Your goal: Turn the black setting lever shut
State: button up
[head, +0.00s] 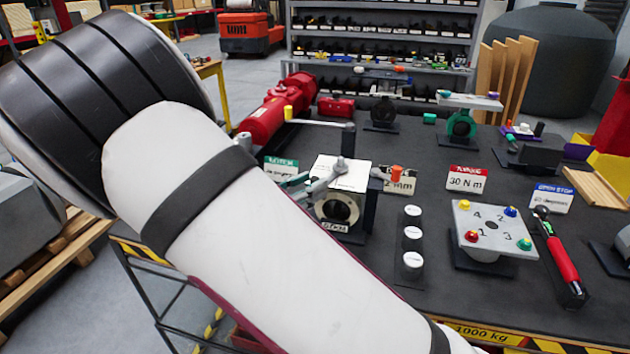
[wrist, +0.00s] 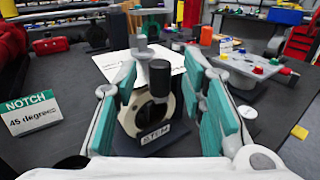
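In the wrist view, the upright black knob of the setting lever (wrist: 160,78) stands between my gripper's (wrist: 163,92) teal finger pads. The fingers are open, with a gap showing on both sides of the knob. Behind it is the valve unit, with a pale ring face (wrist: 138,118) and a white top plate bearing a grey hub. In the head view, the valve unit (head: 338,209) stands at the centre. My gripper (head: 308,184) is at its front left, partly hidden by my arm. I cannot make out the knob between the fingers there.
A green NOTCH 45-degree sign (wrist: 30,110) stands left of the unit. Right of it are an orange-tipped part (head: 396,173), white-capped posts (head: 412,235), a numbered plate (head: 494,228) and a red-handled tool (head: 562,258). A red cylinder (head: 265,118) lies behind left.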

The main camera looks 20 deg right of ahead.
jog(key=shift+x, duration=1.1)
grip_shut()
jog(key=shift+w, duration=0.1)
